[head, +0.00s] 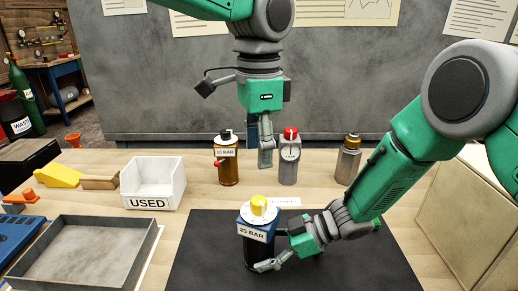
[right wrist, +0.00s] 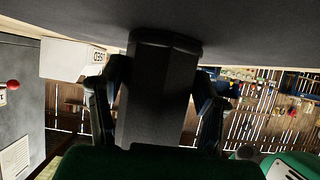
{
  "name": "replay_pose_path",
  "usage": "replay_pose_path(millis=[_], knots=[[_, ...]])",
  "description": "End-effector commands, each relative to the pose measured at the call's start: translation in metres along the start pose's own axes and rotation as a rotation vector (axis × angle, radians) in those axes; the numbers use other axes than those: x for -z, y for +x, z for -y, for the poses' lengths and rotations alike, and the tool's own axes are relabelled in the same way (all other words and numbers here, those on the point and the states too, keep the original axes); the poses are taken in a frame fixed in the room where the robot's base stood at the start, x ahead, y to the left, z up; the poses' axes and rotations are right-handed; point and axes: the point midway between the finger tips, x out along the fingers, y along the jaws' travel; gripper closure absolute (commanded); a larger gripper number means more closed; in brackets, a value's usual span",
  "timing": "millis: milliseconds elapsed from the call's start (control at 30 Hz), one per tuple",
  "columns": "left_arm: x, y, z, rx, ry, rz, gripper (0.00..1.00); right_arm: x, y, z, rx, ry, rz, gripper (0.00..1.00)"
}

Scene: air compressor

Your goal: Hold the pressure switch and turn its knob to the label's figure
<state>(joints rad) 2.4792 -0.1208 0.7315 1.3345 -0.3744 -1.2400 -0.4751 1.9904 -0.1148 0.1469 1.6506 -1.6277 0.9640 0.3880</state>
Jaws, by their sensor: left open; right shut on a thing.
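The pressure switch (head: 257,238) stands upright on the black mat, with a dark body, a blue upper part and a label reading 25 BAR. Its yellow knob (head: 259,203) sits on a white dial on top; the dial's figures are too small to read. My right gripper (head: 266,262) is shut on the switch's lower body from the right. The right wrist view shows the dark body (right wrist: 157,95) between both fingers. My left gripper (head: 265,158) is open, pointing down above and behind the knob, apart from it; its fingers overlap in this view.
Behind the mat (head: 345,255) stand an amber bottle-like part (head: 228,168), a grey one with a red top (head: 289,170) and a grey one with a brass top (head: 348,163). A white USED bin (head: 150,203) and a grey tray (head: 142,268) are at left. The mat's right side is clear.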

Motion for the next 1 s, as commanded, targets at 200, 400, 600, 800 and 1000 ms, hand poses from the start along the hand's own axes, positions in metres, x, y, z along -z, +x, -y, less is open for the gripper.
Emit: replay_pose_path(millis=[200,400,600,800,1000], knots=[[0.0,0.0,0.0,0.0,0.0,0.0,0.51,0.0,0.0,0.001,0.001,0.001,0.0,0.18],[0.0,0.0,0.0,0.0,0.0,0.0,0.51,0.0,-0.001,0.0,0.0,0.0,0.0,0.18],[0.0,0.0,0.0,0.0,0.0,0.0,0.51,0.0,-0.022,-0.001,-0.003,-0.001,0.0,0.18],[0.0,0.0,0.0,0.0,0.0,0.0,0.51,0.0,-0.065,-0.001,-0.003,0.001,0.0,0.18],[0.0,0.0,0.0,0.0,0.0,0.0,0.51,-0.001,-0.101,-0.001,-0.001,0.001,-0.001,0.18]])
